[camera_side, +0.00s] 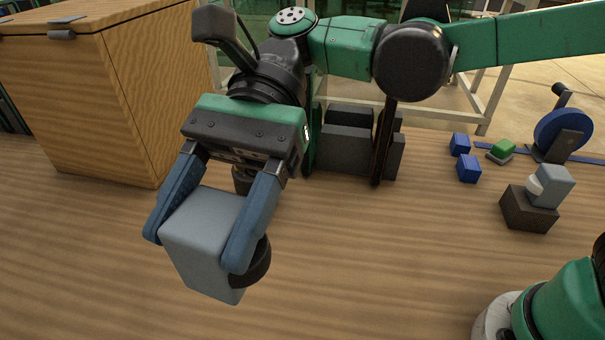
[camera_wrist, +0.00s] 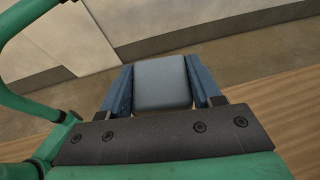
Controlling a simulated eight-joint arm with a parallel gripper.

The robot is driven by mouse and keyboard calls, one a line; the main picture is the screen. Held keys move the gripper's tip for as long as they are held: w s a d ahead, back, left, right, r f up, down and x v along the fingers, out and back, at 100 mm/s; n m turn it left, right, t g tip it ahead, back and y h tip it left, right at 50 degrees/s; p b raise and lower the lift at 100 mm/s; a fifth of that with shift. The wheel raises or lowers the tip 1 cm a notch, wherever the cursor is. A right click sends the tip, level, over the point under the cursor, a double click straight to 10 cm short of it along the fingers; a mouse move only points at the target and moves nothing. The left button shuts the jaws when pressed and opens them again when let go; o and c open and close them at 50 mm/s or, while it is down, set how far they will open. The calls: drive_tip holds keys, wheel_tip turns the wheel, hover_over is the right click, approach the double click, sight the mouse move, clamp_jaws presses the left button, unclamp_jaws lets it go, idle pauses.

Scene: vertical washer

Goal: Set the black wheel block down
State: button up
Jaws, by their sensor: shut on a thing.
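The black wheel block is a pale grey box (camera_side: 202,240) with a black wheel (camera_side: 252,264) on its right side. My gripper (camera_side: 195,247) is shut on it, with one blue finger on each side. The block is tilted over the front left of the wooden table; I cannot tell whether its lower edge touches the wood. In the wrist view the grey top of the block (camera_wrist: 163,82) fills the space between the fingers of my gripper (camera_wrist: 162,92). The wheel does not show there.
A wooden cabinet (camera_side: 70,90) stands at the back left. Dark grey blocks (camera_side: 345,150) stand behind my gripper. Blue cubes (camera_side: 468,168), a green block (camera_side: 503,149), a blue wheel (camera_side: 562,130) and a grey block with a white wheel (camera_side: 553,186) are at right. The table's middle is clear.

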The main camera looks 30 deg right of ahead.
drive_tip(key=w+a+m+t+y, duration=0.2)
drive_tip(key=w+a+m+t, duration=0.1)
drive_tip(key=w+a, duration=0.7)
drive_tip(key=shift+s+a+f, duration=0.2)
drive_tip(key=shift+a+f, duration=0.1)
drive_tip(key=shift+f, duration=3.05)
drive_tip(key=shift+s+a+f, duration=0.2)
drive_tip(key=shift+a+f, duration=0.1)
drive_tip(key=shift+f, duration=3)
drive_tip(key=shift+s+a+f, duration=0.2)
drive_tip(key=shift+a+f, duration=0.1)
drive_tip(key=shift+f, duration=3.05)
drive_tip(key=o, duration=1.3)
drive_tip(key=shift+f, duration=0.15)
drive_tip(key=shift+o, duration=0.2)
